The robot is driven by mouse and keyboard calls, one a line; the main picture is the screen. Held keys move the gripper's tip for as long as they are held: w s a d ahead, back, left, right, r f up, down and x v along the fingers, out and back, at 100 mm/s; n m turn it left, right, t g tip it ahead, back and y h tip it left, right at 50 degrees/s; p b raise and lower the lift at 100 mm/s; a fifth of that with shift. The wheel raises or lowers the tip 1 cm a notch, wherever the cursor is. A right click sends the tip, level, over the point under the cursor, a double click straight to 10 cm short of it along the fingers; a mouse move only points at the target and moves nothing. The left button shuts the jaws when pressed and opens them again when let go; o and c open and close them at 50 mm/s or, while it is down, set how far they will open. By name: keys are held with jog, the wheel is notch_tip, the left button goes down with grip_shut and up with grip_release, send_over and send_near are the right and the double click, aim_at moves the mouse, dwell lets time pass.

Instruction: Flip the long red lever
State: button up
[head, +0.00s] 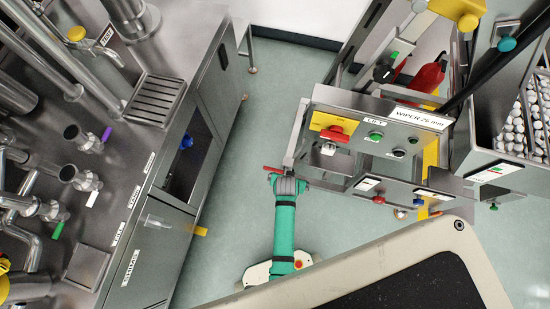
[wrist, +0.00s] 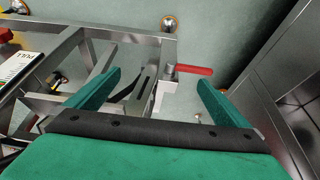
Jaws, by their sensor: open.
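The long red lever (wrist: 194,70) sticks out to the right from a pale grey mount on the steel frame in the wrist view. It lies between and beyond the fingertips, nearer the right one. In the head view the red lever (head: 271,168) shows at the left side of the frame, just beyond the end of my teal arm. My gripper (wrist: 159,77) is open and empty, with its two teal fingers spread on either side of the lever mount. I see no contact with the lever. In the head view my fingers are hard to make out.
The LIFT panel (head: 378,137) with a red knob (head: 334,133) stands right of the lever. A steel cabinet (head: 150,265) with valves stands at left, with open floor (head: 250,120) between. A bin of white caps (head: 530,120) is far right. A steel wall (wrist: 285,80) is close at right in the wrist view.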

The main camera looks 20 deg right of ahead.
jog(key=v, duration=0.8)
jog(key=shift+s+r, duration=0.15)
jog(key=shift+r, duration=0.15)
jog(key=shift+a, duration=0.1)
